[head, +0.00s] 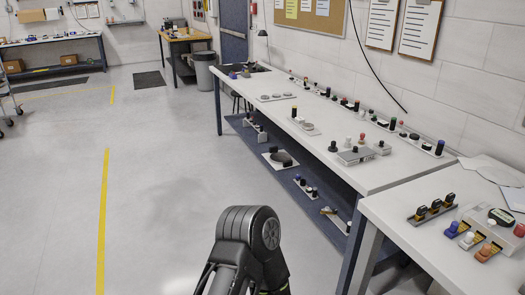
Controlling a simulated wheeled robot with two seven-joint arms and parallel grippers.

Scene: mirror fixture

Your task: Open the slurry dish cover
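I cannot tell for certain which thing is the slurry dish or its cover. A dark round dish-like part on a pale plate (269,162) sits on the blue lower shelf of the long bench. A plate with flat round parts (277,97) lies on the bench top. Whether any of these has a cover, open or closed, is too small to tell. One of my arms shows a black joint at the bottom middle; its fingers are not visible. Neither gripper is in view.
The long white bench (385,176) runs along the right wall with several small fixtures on top. A nearer white table (402,232) at the lower right holds coloured knobs and a black-clip rack (431,207). The grey floor (160,190) to the left is clear.

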